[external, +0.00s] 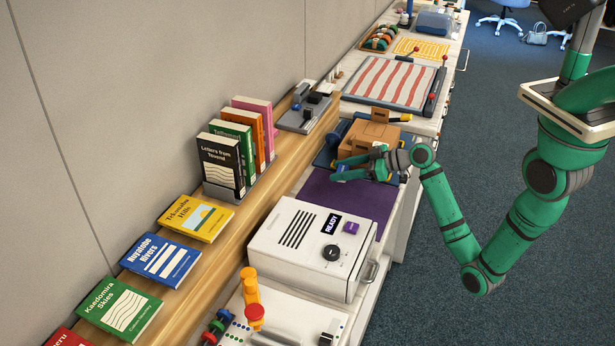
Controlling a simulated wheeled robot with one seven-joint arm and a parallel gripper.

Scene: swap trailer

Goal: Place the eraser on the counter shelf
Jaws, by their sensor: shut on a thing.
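My gripper (349,171) is low over the purple mat (322,203) on the counter, in front of a brown cardboard box. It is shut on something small. The eraser cannot be made out as a separate shape; the thing in the jaws is mostly hidden by the fingers. The wooden counter shelf (262,196) runs along the wall, left of and behind my gripper, with books and a grey device on it.
A white machine (313,250) with a READY display stands nearer than the mat. The cardboard box (371,143) is close behind my gripper. Upright books (243,140) and flat books (195,218) occupy the shelf. A striped board (394,82) lies farther back.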

